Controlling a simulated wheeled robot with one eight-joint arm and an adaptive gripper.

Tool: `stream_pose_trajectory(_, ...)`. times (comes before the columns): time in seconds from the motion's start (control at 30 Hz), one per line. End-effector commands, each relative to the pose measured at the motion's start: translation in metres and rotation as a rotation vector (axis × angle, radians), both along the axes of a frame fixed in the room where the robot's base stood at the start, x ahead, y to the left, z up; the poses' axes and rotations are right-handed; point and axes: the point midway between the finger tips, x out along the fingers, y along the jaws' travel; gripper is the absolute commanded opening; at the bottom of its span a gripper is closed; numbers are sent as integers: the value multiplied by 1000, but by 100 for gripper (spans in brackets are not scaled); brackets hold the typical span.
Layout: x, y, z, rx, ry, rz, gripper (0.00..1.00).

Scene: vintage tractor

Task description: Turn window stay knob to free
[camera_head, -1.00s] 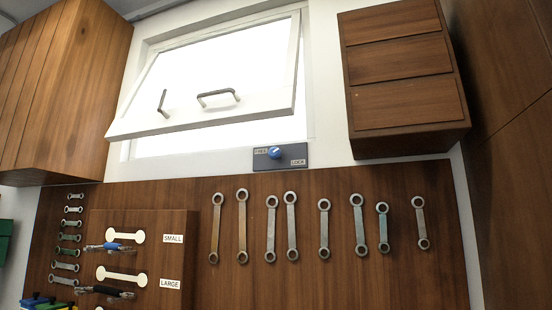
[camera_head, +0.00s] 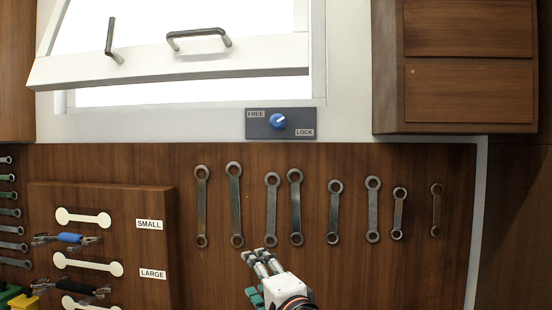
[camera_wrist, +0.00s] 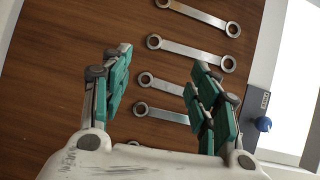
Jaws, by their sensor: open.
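The blue window stay knob (camera_head: 278,121) sits on a dark plate (camera_head: 258,131) under the window, between a FREE label at upper left and a LOCK label at lower right. A pale mark on the knob slants toward the upper right. My gripper (camera_head: 260,256) is low in the head view, in front of the wrench board, below the knob and apart from it. In the wrist view its green-padded fingers (camera_wrist: 160,75) are spread wide with nothing held. The knob (camera_wrist: 263,124) shows there at the right edge, outside the fingers.
The tilted window (camera_head: 180,62) with two handles hangs above the plate. Several wrenches (camera_head: 296,207) hang on the wooden board below. A wooden drawer cabinet (camera_head: 466,80) juts out at upper right. A tool panel (camera_head: 100,192) stands at left.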

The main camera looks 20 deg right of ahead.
Motion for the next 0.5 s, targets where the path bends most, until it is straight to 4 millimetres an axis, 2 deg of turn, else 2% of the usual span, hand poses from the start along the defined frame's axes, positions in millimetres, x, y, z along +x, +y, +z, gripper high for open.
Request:
stream_pose_trajectory(0.03, 7, 1, 32, 78, -25, -15, 55)
stream_pose_trajectory(0.1, 15, 0, 61, 196, -62, -37, 55)
stream_pose_trajectory(0.3, 33, -9, 138, 533, -168, -91, 55)
stream_pose_trajectory(0.5, 45, -23, 206, 870, -276, -133, 55)
